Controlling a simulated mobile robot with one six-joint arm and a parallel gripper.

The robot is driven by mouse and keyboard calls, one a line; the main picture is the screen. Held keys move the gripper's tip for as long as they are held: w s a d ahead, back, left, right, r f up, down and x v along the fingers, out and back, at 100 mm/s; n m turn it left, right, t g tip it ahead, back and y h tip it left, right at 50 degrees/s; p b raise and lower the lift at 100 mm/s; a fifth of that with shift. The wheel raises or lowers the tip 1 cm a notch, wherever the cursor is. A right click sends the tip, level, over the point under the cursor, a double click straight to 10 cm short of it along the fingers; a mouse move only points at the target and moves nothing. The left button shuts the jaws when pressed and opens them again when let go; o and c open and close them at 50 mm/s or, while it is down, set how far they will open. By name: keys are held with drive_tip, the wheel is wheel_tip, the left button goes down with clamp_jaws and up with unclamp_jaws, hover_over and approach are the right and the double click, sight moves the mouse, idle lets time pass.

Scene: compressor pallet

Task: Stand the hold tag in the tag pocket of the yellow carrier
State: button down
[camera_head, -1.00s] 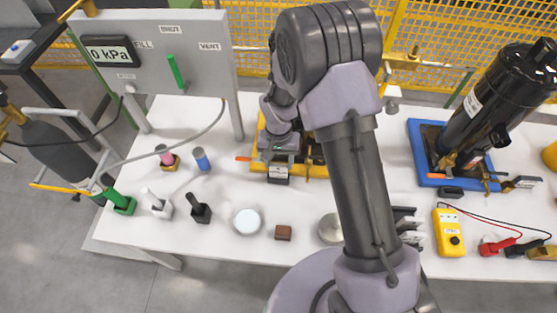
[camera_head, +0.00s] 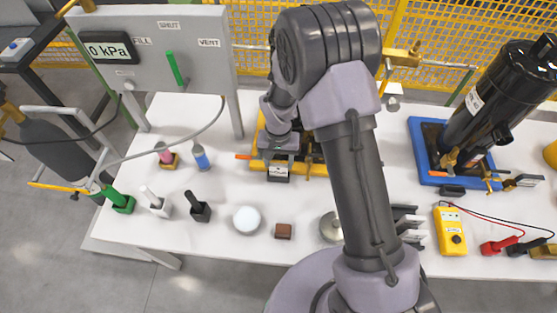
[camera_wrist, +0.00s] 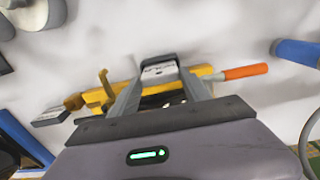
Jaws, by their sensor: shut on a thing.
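The yellow carrier (camera_head: 258,163) lies on the white table, partly hidden behind my arm. It also shows in the wrist view (camera_wrist: 202,70), with an orange-handled tool (camera_wrist: 243,72) sticking out past its end. My gripper (camera_head: 279,161) is over the carrier's near edge. In the wrist view my gripper (camera_wrist: 160,80) is shut on the hold tag (camera_wrist: 158,70), a small dark-edged piece with a pale lettered face. The tag shows in the head view (camera_head: 278,171) at the carrier's front. The tag pocket is hidden, and I cannot tell whether the tag is inside it.
The blue carrier (camera_head: 428,179) with a black cylinder (camera_head: 492,105) stands at right. A yellow meter (camera_head: 450,230) is in front of it. A white disc (camera_head: 247,219), a brown block (camera_head: 283,231) and several small stands occupy the table's left and front. A gauge panel (camera_head: 150,50) stands behind left.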

drive_tip(key=shift+f+b, duration=0.3)
drive_tip(key=shift+f, duration=0.35)
drive_tip(key=shift+r, duration=0.1)
wheel_tip(320, 180, up, 8)
drive_tip(key=p, duration=0.5)
drive_tip(key=shift+f, duration=0.2)
